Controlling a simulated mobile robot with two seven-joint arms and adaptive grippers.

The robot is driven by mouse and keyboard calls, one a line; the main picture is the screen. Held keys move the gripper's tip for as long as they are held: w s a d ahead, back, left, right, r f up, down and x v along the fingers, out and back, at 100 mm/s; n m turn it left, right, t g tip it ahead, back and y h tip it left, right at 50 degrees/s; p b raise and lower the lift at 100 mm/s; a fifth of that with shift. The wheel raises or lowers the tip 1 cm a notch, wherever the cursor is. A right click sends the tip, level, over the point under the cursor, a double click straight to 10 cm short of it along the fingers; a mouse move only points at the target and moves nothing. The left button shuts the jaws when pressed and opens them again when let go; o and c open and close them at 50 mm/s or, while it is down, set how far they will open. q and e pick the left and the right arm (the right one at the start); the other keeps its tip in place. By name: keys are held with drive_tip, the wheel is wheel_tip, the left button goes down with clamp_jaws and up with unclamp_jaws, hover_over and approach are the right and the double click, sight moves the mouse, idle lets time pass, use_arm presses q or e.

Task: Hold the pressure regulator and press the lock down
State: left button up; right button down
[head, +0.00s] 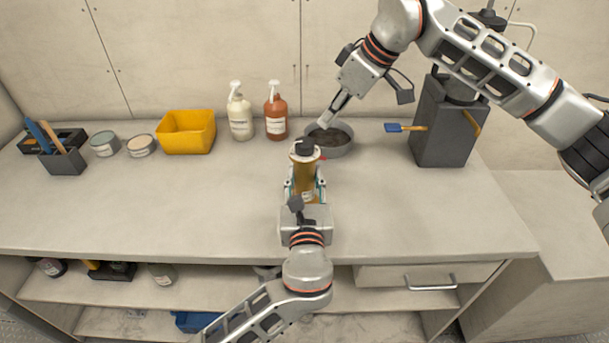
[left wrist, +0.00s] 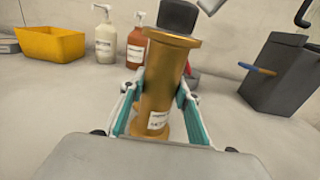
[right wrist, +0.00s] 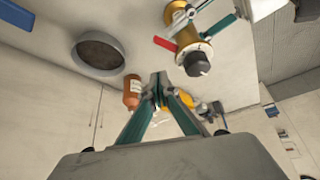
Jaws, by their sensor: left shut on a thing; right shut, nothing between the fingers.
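The pressure regulator (head: 304,174) is a brass cylinder with a black knob (head: 304,146) on top. My left gripper (head: 305,190) is shut around its body, and it stands roughly upright at the middle of the worktop. The left wrist view shows the regulator (left wrist: 160,90) between the teal fingers, with a white label low on its body. The lock, a red lever (right wrist: 165,44), sticks out beside the black knob in the right wrist view. My right gripper (head: 327,120) is shut and empty, above and behind the regulator, near the lever but apart from it.
A grey round bowl (head: 345,148) stands just behind the regulator. Cream (head: 240,118) and orange (head: 276,118) pump bottles and a yellow bin (head: 186,133) stand to the left. A dark grey box (head: 440,130) with a blue brush (head: 395,127) stands at right. The front worktop is clear.

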use_arm(q)
drive_tip(key=o, duration=1.4)
drive_tip(key=shift+s, duration=0.1)
drive_tip(key=s, duration=1.2)
drive_tip(key=shift+d, duration=0.15)
